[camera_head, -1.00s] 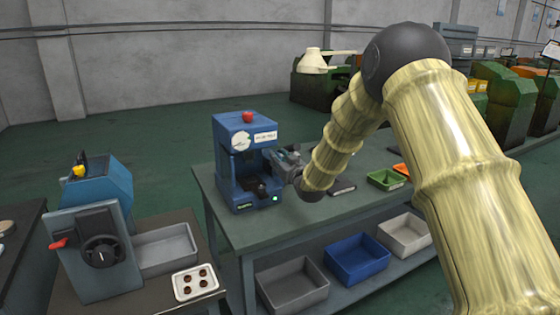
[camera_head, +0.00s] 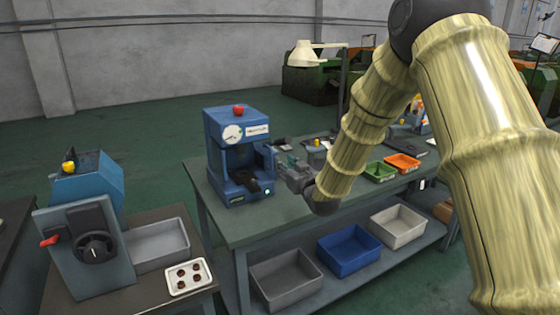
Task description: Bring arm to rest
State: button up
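My arm reaches in from the right side, its pale yellow links bending down at a dark joint toward the grey table (camera_head: 255,231). My gripper (camera_head: 284,165) is at the end of the arm, just right of the blue press machine (camera_head: 226,153) with a round dial and a red knob on top.
A green tray (camera_head: 380,171) and an orange tray (camera_head: 402,163) lie on the table. Grey (camera_head: 286,281), blue (camera_head: 349,251) and white (camera_head: 398,228) bins sit on the lower shelf. A second blue machine (camera_head: 82,235) stands left, beside a white tray (camera_head: 188,277).

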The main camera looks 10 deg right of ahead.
jog(key=shift+s+d, duration=0.15)
jog(key=shift+s, duration=0.45)
jog(key=s+d+f+m+g+h, duration=0.1)
jog(key=s+f+g, duration=0.2)
jog(key=s+f, duration=0.7)
jog(key=s+d+f+m+g+h, duration=0.1)
jog(key=s+f+g, duration=0.35)
jog(key=f, duration=1.05)
jog(key=s+f+g+h, duration=0.1)
jog(key=s+f, duration=0.9)
jog(key=f, duration=0.2)
jog(key=s+d+f+g, duration=0.1)
jog(key=s+f+g, duration=0.2)
jog(key=s, duration=0.8)
jog(key=s+d+f+m+g+h, duration=0.1)
jog(key=s+f+g, duration=0.2)
jog(key=s, duration=0.9)
jog(key=s+d+f+g, duration=0.1)
jog(key=s+f+g, duration=0.2)
jog(key=s, duration=0.9)
notch_tip(320, 180, down, 4)
jog(key=shift+r+h, duration=0.2)
jog(key=shift+h, duration=0.1)
jog(key=shift+s, duration=0.1)
